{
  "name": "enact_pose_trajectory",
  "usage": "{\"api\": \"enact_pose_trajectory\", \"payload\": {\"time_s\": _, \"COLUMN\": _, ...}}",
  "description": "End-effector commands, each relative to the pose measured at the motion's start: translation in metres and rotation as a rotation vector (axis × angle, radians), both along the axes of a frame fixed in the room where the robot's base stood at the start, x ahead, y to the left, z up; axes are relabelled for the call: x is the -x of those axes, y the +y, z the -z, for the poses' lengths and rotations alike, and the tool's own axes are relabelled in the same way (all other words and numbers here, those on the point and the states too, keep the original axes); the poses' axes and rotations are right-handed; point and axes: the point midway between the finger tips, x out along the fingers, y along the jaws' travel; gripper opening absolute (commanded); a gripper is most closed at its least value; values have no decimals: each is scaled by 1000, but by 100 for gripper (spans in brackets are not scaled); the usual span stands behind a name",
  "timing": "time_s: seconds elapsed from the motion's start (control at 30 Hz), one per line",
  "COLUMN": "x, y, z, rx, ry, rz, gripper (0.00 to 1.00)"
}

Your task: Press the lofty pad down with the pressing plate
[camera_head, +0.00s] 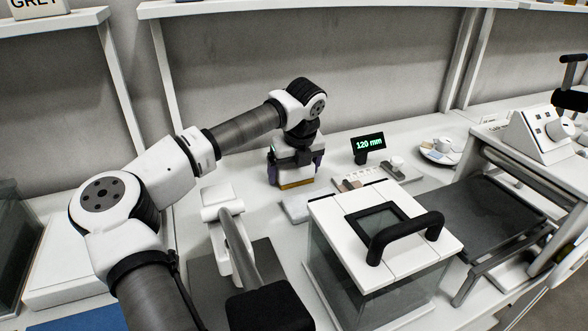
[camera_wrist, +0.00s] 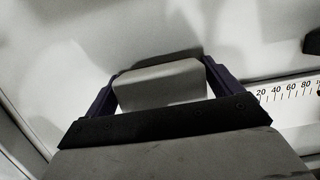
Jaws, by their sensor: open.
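My gripper (camera_head: 296,172) points down at the back middle of the white counter. In the wrist view its two dark purple fingers stand apart on either side of a pale grey block (camera_wrist: 160,85); I cannot tell whether they touch it. In the head view a tan-edged piece (camera_head: 297,184) shows low at the gripper. Small beige, pinkish and brown flat pieces (camera_head: 352,182) lie on a tray to the right. I cannot tell which thing is the lofty pad or the pressing plate.
A display reading 120 mm (camera_head: 368,143) stands behind the small tray. A white-lidded glass box (camera_head: 385,230) with a black handle stands in front of it. A dark flat bed (camera_head: 490,207) is at right. A saucer (camera_head: 440,155) holds small things. A scale (camera_wrist: 285,92) shows in the wrist view.

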Motion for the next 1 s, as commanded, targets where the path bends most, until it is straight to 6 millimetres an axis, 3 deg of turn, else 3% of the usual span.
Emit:
{"api": "enact_pose_trajectory", "payload": {"time_s": 0.87, "x": 0, "y": 0, "z": -18, "rx": 0, "ry": 0, "rz": 0, "gripper": 91}}
{"api": "enact_pose_trajectory", "payload": {"time_s": 1.0, "x": 0, "y": 0, "z": -18, "rx": 0, "ry": 0, "rz": 0, "gripper": 76}}
